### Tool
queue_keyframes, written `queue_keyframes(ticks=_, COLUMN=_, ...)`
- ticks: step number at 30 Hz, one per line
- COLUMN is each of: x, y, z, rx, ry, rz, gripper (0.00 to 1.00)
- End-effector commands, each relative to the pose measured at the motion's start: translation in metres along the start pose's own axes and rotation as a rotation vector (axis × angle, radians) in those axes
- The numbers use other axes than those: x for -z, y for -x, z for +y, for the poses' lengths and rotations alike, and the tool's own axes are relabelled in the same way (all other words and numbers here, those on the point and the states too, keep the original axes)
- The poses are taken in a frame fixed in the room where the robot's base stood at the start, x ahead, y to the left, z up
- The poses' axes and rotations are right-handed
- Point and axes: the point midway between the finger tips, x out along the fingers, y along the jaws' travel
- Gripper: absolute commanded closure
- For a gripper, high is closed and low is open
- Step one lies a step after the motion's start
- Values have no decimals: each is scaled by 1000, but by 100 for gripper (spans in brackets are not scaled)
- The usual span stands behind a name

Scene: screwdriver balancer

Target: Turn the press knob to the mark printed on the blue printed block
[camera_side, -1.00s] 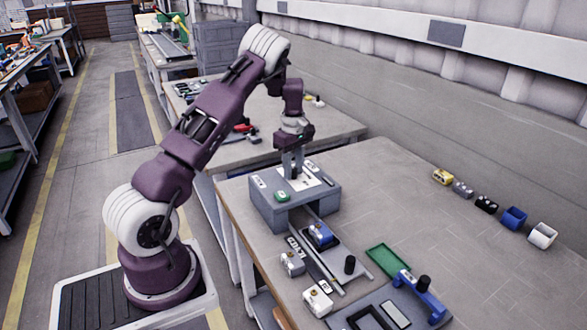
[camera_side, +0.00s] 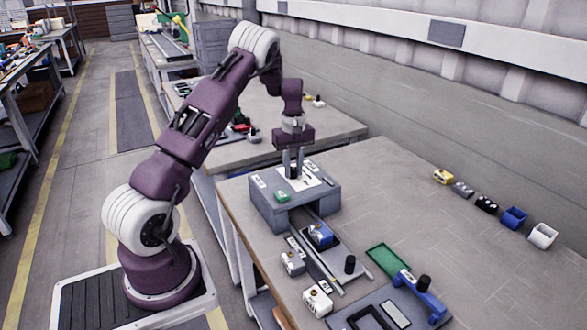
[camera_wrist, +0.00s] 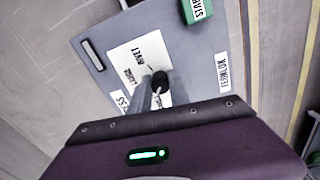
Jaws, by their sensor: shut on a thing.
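The press (camera_side: 268,209) is a grey box on the bench with a white dial plate (camera_side: 314,180) on top. The black press knob (camera_wrist: 160,80) stands on this plate; the wrist view shows the plate's printed words, among them "LARGE" and "RIVET". My gripper (camera_side: 294,174) points down over the plate, its fingers shut on the knob and partly hiding it. The blue printed block (camera_side: 321,233) sits on the slide in front of the press opening; its print is too small to read in the side view.
A green START button (camera_wrist: 197,10) is on the press top. Grey (camera_side: 292,262) and white (camera_side: 318,300) blocks, a green tray (camera_side: 388,260) and a blue-handled part (camera_side: 423,296) lie nearer the camera. The bench middle is clear.

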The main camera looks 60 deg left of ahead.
Motion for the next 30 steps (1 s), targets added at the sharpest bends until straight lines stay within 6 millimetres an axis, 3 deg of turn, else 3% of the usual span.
queue_keyframes(ticks=15, x=0, y=1, z=-1, rx=-1, ry=-320, rz=1, gripper=100)
queue_keyframes(ticks=30, x=0, y=1, z=0, rx=-1, ry=-384, rz=0, gripper=100)
